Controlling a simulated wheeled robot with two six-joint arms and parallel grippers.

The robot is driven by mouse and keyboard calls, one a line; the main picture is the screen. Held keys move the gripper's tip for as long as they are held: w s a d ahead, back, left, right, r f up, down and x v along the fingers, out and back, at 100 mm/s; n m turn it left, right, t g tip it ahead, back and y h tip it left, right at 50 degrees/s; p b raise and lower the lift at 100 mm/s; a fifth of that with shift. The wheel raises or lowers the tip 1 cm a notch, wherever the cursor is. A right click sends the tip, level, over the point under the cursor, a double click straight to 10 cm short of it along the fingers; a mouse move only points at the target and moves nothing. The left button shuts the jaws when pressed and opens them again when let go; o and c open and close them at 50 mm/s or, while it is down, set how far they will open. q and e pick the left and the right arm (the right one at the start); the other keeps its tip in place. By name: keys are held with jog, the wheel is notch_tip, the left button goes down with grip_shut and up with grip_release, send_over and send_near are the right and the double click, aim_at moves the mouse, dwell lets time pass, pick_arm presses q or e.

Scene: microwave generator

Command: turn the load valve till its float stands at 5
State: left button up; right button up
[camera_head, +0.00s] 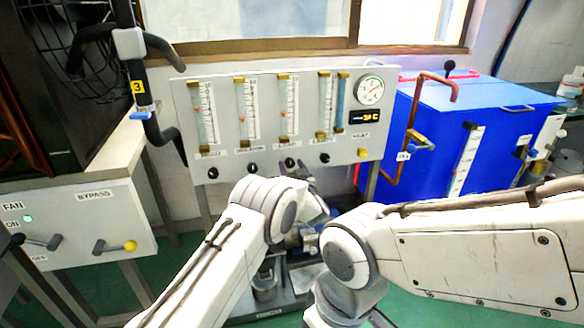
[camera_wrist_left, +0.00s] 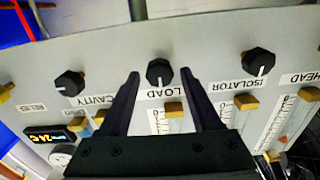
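The load valve is a black knob (camera_wrist_left: 159,72) with a white pointer line, above the upside-down LOAD label in the left wrist view. In the head view the load knob (camera_head: 290,161) sits below the third flow tube (camera_head: 289,105), whose small reddish float stands in the upper half; the scale numbers are too small to read. My left gripper (camera_wrist_left: 160,76) is open, with one finger on each side of the knob; I cannot tell whether they touch it. In the head view my left gripper (camera_head: 303,172) is at the panel's lower edge, partly hidden by its arm. My right gripper is not in view.
Neighbouring knobs are the isolator knob (camera_wrist_left: 258,63) and the cavity knob (camera_wrist_left: 70,83). A round gauge (camera_head: 370,91) and a lit display (camera_head: 366,116) are on the panel's right. A blue cabinet (camera_head: 440,140) with a copper pipe stands right; a bypass box (camera_head: 90,225) stands left.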

pick_arm(q)
grip_shut()
jog(key=shift+n, duration=0.7)
jog(key=shift+o, duration=1.5)
grip_release()
jog(key=shift+s, duration=0.1)
jog(key=p+v, duration=0.2)
jog(key=v, duration=0.8)
jog(key=shift+s, duration=0.15)
